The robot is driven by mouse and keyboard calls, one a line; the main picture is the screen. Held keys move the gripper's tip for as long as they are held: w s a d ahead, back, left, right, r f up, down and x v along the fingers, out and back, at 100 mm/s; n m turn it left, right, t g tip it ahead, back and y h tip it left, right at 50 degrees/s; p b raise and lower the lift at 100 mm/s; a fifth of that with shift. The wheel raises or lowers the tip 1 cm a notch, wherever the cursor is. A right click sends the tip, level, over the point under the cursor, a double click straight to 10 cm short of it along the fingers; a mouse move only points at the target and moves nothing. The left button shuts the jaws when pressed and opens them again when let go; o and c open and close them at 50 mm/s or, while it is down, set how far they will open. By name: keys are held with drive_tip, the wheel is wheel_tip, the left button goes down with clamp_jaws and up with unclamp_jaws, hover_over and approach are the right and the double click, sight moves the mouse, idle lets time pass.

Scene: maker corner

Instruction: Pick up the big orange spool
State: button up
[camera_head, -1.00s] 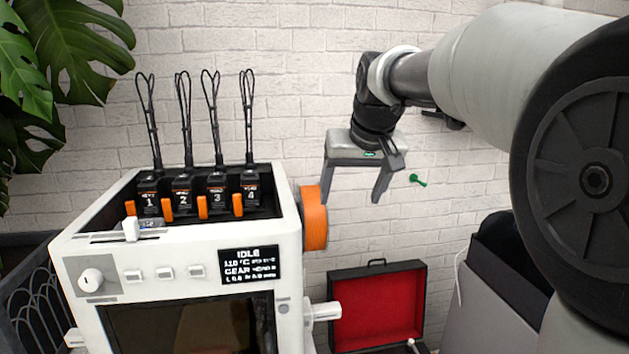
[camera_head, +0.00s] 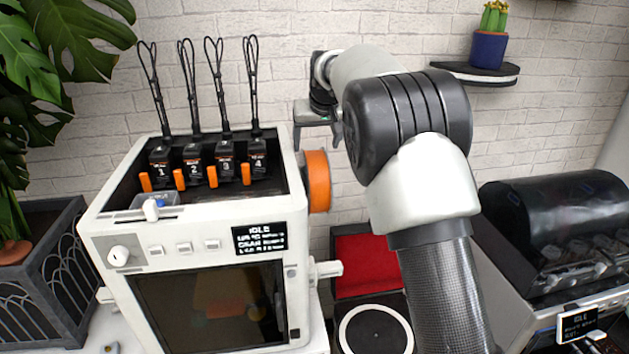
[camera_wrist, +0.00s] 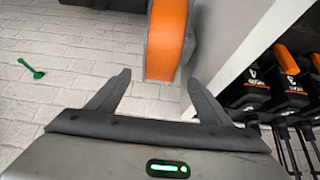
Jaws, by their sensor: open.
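The big orange spool (camera_head: 318,181) is mounted on the right side of the white printer, with its orange rim facing out. It also shows in the wrist view (camera_wrist: 166,40), beyond and between the fingertips. My gripper (camera_head: 316,150) is open and empty, above and close to the spool. In the wrist view (camera_wrist: 160,85) its two fingers are spread, with the spool's near end around the gap between the tips. I cannot tell whether any finger touches it. Part of my gripper is hidden behind my arm in the head view.
The white printer (camera_head: 200,240) stands left of the spool, with several numbered modules (camera_head: 225,160) on top. A red-lined case (camera_head: 362,262) lies below. A wall shelf (camera_head: 475,73) holds a potted cactus (camera_head: 490,38). A dark machine (camera_head: 560,230) stands at right. A green peg (camera_wrist: 31,69) is on the wall.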

sight(314, 151)
drive_tip(key=p+x, duration=0.1)
drive_tip(key=x, duration=0.5)
drive_tip(key=shift+w+f, duration=0.15)
drive_tip(key=shift+f, duration=0.05)
drive_tip(key=shift+c, duration=0.2)
drive_tip(key=c, duration=1.1)
drive_tip(key=shift+r, duration=0.25)
drive_tip(key=shift+c, duration=1)
drive_tip(key=shift+w, duration=0.1)
